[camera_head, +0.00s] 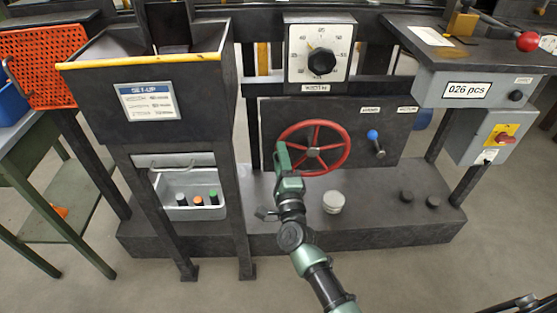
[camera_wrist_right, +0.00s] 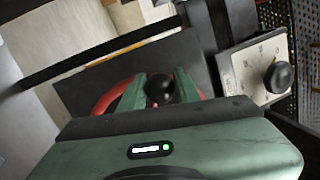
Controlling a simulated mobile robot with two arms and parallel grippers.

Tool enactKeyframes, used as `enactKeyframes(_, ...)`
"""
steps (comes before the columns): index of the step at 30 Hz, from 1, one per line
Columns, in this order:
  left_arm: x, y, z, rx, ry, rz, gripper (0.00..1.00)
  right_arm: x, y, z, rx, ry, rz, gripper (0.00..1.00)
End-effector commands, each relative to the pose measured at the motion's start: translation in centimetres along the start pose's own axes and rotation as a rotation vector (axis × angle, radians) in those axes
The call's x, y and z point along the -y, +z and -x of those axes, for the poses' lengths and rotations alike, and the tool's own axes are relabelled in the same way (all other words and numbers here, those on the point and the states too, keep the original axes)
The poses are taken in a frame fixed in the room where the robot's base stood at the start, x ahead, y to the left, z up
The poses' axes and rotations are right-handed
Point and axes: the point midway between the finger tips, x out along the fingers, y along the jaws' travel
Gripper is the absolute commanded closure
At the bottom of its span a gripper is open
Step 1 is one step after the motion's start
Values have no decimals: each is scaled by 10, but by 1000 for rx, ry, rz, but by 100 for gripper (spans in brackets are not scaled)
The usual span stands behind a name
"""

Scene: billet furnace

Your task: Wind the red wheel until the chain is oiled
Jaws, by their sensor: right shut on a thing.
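The red wheel (camera_head: 342,158), with spokes, stands upright on a dark panel in the middle of the head view. My right gripper (camera_head: 283,158) is at the left side of its rim. In the right wrist view my right gripper (camera_wrist_right: 160,90) is shut on a round black knob (camera_wrist_right: 160,86), which appears to be the wheel's handle. Part of the red rim (camera_wrist_right: 105,102) shows beside the fingers. In the head view my gripper hides the knob. I cannot make out a chain. My left gripper is not in view.
A white dial (camera_head: 320,38) is above the wheel. A blue-knobbed lever (camera_head: 373,135) is to its right. A white round jar (camera_head: 333,202) and two dark knobs stand on the plinth. A hopper (camera_head: 148,100) on legs is at left; a grey control box (camera_head: 466,89) is at right.

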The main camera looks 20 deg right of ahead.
Motion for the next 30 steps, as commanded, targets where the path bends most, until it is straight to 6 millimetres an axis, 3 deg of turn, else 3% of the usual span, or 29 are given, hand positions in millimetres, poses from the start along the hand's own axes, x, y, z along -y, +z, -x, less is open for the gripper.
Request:
enactKeyframes(20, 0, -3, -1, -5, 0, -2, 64, 11, -3, -3, -15, -20, -55, 100)
enactKeyframes(21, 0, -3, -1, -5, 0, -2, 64, 11, -3, -3, -15, -20, -55, 59)
enactKeyframes(22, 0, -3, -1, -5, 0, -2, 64, 11, -3, -3, -15, -19, -55, 51)
enactKeyframes(23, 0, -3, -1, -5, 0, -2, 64, 10, -3, -3, -15, -19, -55, 47)
enactKeyframes(30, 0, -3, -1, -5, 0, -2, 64, 8, -2, -2, -13, -14, -56, 47)
